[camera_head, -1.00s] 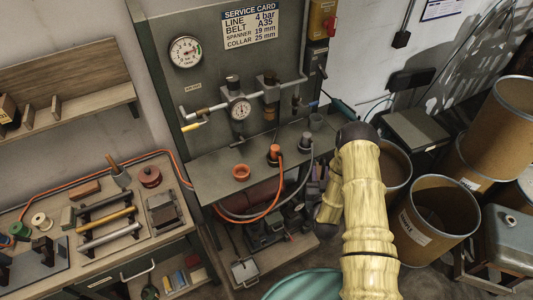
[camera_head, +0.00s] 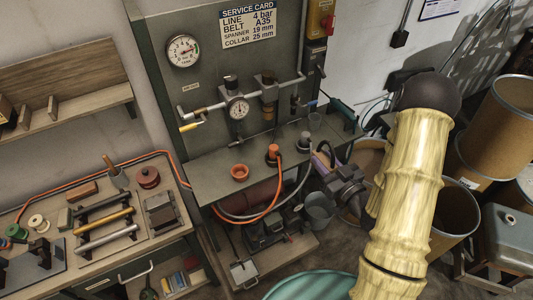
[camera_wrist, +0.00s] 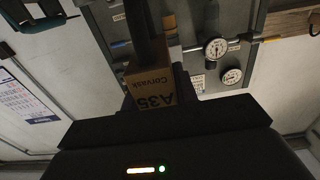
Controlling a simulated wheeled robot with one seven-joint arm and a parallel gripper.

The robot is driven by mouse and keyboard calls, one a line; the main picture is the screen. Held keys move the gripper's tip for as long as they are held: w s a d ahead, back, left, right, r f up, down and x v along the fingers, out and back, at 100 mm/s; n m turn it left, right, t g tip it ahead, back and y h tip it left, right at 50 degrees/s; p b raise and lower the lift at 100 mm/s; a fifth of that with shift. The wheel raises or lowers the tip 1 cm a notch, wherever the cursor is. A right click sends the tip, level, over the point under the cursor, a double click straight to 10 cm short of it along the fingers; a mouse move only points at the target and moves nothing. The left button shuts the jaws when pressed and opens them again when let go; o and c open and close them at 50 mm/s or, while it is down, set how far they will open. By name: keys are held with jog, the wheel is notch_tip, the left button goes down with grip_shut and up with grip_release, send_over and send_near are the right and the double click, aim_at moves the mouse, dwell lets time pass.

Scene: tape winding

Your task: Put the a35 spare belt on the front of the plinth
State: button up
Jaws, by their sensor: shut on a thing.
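My gripper (camera_head: 322,168) is shut on a brown box or sleeve (camera_wrist: 150,88) printed "A35 Corvask", which I take as the A35 spare belt. The print appears upside down in the wrist view, and the dark fingers partly cover the package. In the head view my gripper is at the right end of the steel bench, pointing left, and the package is hard to make out there. A low platform (camera_head: 292,257), apparently the plinth, is under the bench, below and left of my gripper. A dark machine with a red tank stands on it.
The steel bench (camera_head: 215,183) overhangs the platform, with an orange hose (camera_head: 274,195) and a grey hose looping down in front. A grey bucket (camera_head: 319,208) stands just below my gripper. A teal round top (camera_head: 310,284) is at the front. Drums (camera_head: 455,215) crowd the right.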

aim_at(318, 155)
jog(key=shift+w+f+b, duration=0.1)
jog(key=shift+b, duration=0.25)
jog(key=b, duration=0.1)
jog(key=w+b, duration=0.1)
jog(key=b, duration=0.1)
jog(key=shift+a+f, duration=0.25)
jog(key=b, duration=0.3)
jog(key=shift+w+a, duration=0.2)
jog(key=shift+w, duration=0.2)
jog(key=shift+w+a+r+b, duration=0.1)
jog(key=shift+a+b, duration=0.05)
jog(key=shift+b, duration=0.7)
jog(key=shift+w+a+r+b, duration=0.1)
jog(key=shift+w+a+b, duration=0.1)
jog(key=shift+b, duration=0.75)
jog(key=f+p+x, duration=0.3)
jog(key=p+x, duration=0.4)
jog(key=x, duration=0.9)
jog(key=shift+w+p, duration=0.35)
jog(key=shift+w, duration=0.05)
jog(key=shift+f, duration=0.1)
